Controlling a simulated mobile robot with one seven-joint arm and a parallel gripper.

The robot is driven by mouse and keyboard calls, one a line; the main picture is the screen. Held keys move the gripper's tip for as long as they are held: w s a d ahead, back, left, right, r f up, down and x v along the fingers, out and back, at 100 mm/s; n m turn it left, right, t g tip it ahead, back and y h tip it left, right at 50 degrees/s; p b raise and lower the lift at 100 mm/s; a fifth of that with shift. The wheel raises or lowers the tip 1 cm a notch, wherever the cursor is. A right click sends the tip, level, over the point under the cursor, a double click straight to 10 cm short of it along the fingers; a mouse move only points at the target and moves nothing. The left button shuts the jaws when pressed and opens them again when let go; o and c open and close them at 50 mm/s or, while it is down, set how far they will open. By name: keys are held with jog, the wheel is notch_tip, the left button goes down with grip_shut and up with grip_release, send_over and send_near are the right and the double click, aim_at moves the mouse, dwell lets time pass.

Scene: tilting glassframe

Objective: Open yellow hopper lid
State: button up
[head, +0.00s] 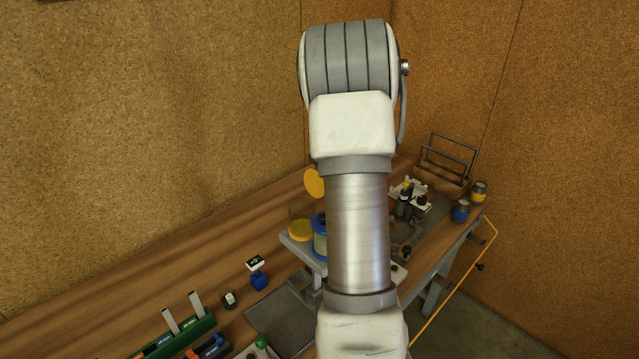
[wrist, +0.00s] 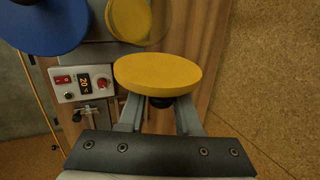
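The yellow lid (head: 314,182) is a round disc, tilted steeply and raised clear above the hopper in the head view. In the wrist view the lid (wrist: 157,72) is in front of my gripper (wrist: 162,104), and its dark knob sits between the two fingers. The fingers appear shut on the knob; the exact contact is partly hidden by the lid. The yellow hopper (head: 300,230) looks clear-walled with a yellow round surface inside, and its top looks uncovered. It also shows in the wrist view (wrist: 128,18). My arm hides my gripper in the head view.
A blue hopper (head: 320,240) stands right beside the yellow one; its blue lid (wrist: 40,25) shows in the wrist view. A control panel (wrist: 82,83) with a display is nearby. Cans (head: 479,190) and a wire rack (head: 447,158) stand at the far right.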

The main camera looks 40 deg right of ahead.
jog(key=o, duration=0.3)
jog(key=b+v, duration=0.1)
jog(key=v, duration=1.6)
jog(key=shift+s+b, duration=0.2)
jog(key=shift+b, duration=0.15)
jog(key=shift+d+r, duration=0.1)
jog(key=shift+r, duration=0.05)
